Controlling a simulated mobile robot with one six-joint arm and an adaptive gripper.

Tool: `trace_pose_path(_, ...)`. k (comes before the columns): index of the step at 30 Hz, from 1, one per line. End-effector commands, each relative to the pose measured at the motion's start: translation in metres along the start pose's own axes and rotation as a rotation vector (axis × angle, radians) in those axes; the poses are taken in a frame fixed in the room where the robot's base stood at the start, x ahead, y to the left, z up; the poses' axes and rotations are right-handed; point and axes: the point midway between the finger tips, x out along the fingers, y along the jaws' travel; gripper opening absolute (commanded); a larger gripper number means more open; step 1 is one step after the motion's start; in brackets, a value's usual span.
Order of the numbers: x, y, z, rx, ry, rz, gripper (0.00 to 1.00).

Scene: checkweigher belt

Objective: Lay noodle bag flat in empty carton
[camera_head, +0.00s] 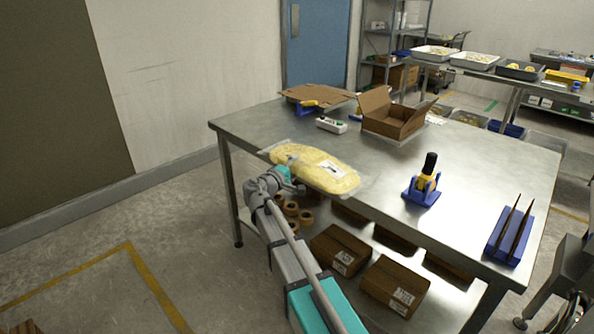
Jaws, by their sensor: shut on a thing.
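The noodle bag (318,167) is a clear bag of yellow noodles with a white label. It shows near the front left edge of the metal table, lying roughly flat; I cannot tell whether it rests on the top or is held just above it. My gripper (287,178) is at the bag's near left side, shut on it; the fingertips are mostly hidden. The open carton (394,121) is brown cardboard with raised flaps and stands at the back of the table, right of and beyond the bag. The part of its inside that shows looks empty.
Closed cartons (395,286) sit on the lower shelf. The table's middle is clear.

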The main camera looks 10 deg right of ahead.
Motion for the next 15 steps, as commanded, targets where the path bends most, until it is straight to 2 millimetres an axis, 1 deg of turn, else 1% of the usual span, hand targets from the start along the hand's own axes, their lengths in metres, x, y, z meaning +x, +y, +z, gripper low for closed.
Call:
trace_pose_path(8,0.0000,0.0009,0.0000,-0.002,0.000,0.003,0.21)
trace_pose_path(13,0.0000,-0.0024,-0.0001,-0.002,0.000,0.003,0.21)
trace_pose_path(14,-0.0001,-0.0025,-0.0001,0.000,0.000,0.000,0.86)
trace_pose_path(15,-0.0001,-0.0020,-0.0001,0.000,0.000,0.000,0.93)
